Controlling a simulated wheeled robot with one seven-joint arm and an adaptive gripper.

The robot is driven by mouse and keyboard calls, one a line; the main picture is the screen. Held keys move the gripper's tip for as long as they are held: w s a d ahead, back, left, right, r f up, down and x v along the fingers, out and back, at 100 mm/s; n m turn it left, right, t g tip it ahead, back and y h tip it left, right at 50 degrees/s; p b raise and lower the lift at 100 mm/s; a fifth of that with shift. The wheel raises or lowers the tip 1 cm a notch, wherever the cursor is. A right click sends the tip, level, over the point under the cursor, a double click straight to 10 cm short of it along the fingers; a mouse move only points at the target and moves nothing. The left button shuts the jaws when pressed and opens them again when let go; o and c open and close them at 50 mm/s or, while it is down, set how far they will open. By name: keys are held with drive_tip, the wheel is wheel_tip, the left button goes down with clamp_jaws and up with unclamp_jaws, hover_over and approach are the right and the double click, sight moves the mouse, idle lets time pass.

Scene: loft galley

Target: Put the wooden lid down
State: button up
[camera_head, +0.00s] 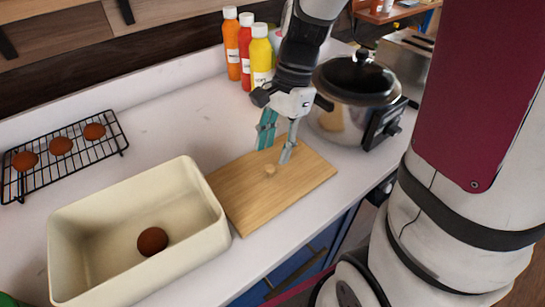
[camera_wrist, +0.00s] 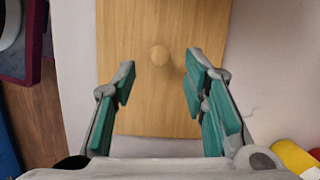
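The wooden lid (camera_head: 303,178) is a flat rectangular board with a small round knob (camera_head: 270,170) near its middle. It appears to lie flat on the white counter, just right of the cream bin. My gripper (camera_head: 278,138) is above the lid, pointing down, with its teal-padded fingers spread apart and nothing between them. In the wrist view, the lid (camera_wrist: 150,110) runs beneath the open gripper (camera_wrist: 160,80). The knob (camera_wrist: 159,56) shows a little beyond the fingertips, clear of both fingers.
The open cream bin (camera_head: 85,225) holds one brown ball-like item (camera_head: 152,241). A black wire rack (camera_head: 40,180) with 3 similar items stands at left. Several sauce bottles (camera_head: 246,50) are behind. A lidded pot (camera_head: 357,90) stands close right of my gripper. The counter's front edge is near the lid.

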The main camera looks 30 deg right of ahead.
drive_tip(key=v, duration=0.7)
drive_tip(key=s+a+r+n+t+h, duration=0.1)
drive_tip(key=s+r+n+t, duration=0.1)
drive_tip(key=s+n, duration=0.5)
drive_tip(key=s+a+r+n+t+h, duration=0.1)
drive_tip(key=s+a+r+n+t, duration=0.1)
drive_tip(key=s+n, duration=0.5)
drive_tip(key=shift+s+r+n+t+h+p, duration=0.3)
drive_tip(key=shift+s+r+n+t+h, duration=0.1)
drive_tip(key=shift+r, duration=0.4)
